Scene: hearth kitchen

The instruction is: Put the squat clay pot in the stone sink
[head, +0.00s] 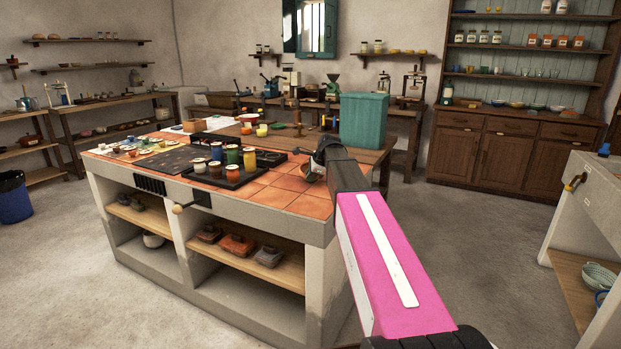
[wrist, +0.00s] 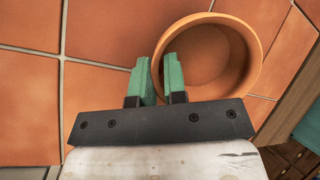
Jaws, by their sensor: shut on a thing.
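The squat clay pot (wrist: 252,35) is round, orange-brown and open at the top in the wrist view. My gripper (wrist: 160,72) has its two green fingers on either side of the pot's near-left wall, shut on the rim. In the head view my gripper (head: 317,163) is over the right end of the tiled island, and my arm hides most of the pot there. I cannot tell whether the pot touches the tiles. The grey stone unit at the right edge looks like the stone sink (head: 598,188); its basin is mostly out of view.
The tiled island (head: 290,200) carries a dark tray (head: 232,180) of several coloured jars left of my gripper. A teal bin (head: 364,120) stands on the wooden table behind. Open floor (head: 470,230) lies between the island and the stone unit.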

